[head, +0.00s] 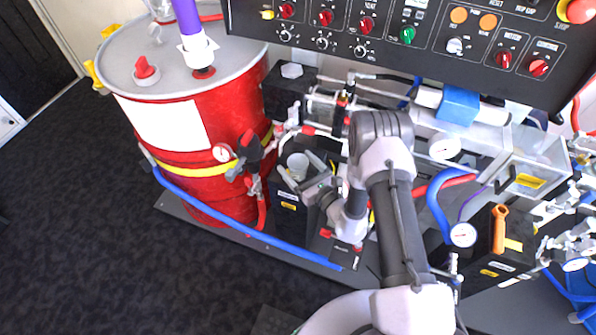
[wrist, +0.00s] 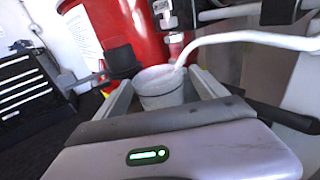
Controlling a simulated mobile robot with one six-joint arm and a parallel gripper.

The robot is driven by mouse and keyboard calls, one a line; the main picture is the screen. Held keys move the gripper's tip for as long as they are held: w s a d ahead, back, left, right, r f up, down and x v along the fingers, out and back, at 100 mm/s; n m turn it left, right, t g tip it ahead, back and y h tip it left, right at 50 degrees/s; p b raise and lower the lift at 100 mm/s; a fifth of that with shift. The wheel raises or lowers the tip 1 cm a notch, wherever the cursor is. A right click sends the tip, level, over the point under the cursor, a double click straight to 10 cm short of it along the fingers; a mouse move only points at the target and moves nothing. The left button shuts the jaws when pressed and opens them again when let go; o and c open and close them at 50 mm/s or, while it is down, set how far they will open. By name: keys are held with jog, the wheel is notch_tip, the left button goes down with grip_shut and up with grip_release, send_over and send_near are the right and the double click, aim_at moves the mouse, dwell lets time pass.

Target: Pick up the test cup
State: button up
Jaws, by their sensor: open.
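The test cup (head: 298,162) is a small whitish cup. In the head view it stands upright on or just above a black box (head: 288,217) beside the red drum. My gripper (head: 303,171) is open, with one finger on each side of the cup. The wrist view also shows the cup (wrist: 160,92) between the fingers of my gripper (wrist: 162,88). I cannot tell whether either finger touches it. The cup's base is hidden by my gripper body in the wrist view.
A white spout (wrist: 235,38) curves down to the cup's rim. The red drum (head: 232,127) stands left of the cup, with a dark-handled valve (head: 250,147) close by. The control panel (head: 420,35) hangs above. Pipes and gauges crowd the right; the floor at left is clear.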

jog(key=c, duration=1.4)
jog(key=shift+r, duration=0.15)
